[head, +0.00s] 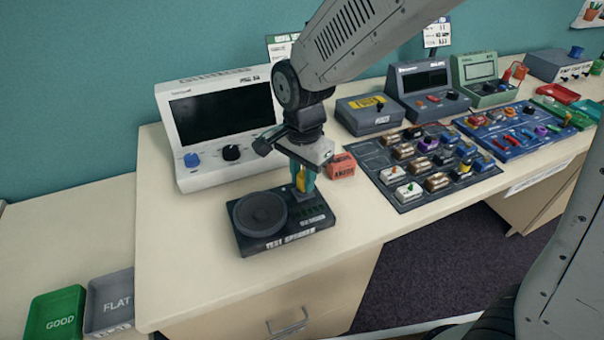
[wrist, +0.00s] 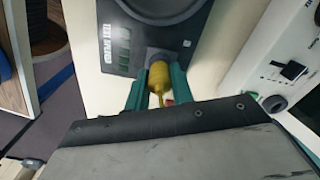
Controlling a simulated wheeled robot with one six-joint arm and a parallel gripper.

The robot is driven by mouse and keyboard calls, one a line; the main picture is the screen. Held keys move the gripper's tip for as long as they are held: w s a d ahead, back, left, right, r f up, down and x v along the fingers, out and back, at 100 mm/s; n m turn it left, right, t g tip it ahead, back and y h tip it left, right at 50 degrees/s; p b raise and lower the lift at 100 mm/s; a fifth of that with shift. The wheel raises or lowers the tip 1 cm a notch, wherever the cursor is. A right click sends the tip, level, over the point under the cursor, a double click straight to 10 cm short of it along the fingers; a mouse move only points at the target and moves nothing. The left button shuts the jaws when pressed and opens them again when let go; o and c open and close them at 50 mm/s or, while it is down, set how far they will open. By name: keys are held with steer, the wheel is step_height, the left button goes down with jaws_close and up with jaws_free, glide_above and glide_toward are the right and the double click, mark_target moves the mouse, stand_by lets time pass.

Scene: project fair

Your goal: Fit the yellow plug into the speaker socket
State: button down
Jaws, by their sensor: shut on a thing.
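The black test speaker (head: 255,241) stands near the front left of the desk, with its round cone on its left side. My gripper (head: 302,184) is above the right part of the speaker, pointing down. Its green fingers are shut on the yellow plug (head: 301,178). In the wrist view my gripper (wrist: 158,88) holds the yellow plug (wrist: 159,85) between its two fingers.
A white instrument (head: 183,175) stands behind the speaker. A red box (head: 341,166) is close to my gripper's right. A dark mat (head: 417,197) with several small blocks lies further right. Green (head: 53,316) and grey (head: 108,295) trays are lower left. The desk left of the speaker is clear.

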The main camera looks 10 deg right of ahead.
steer(key=shift+f, duration=0.25)
steer(key=c, duration=0.6)
jaws_free()
steer(key=shift+c, duration=0.2)
steer(key=shift+r, duration=0.1)
steer(key=shift+r, duration=3.9)
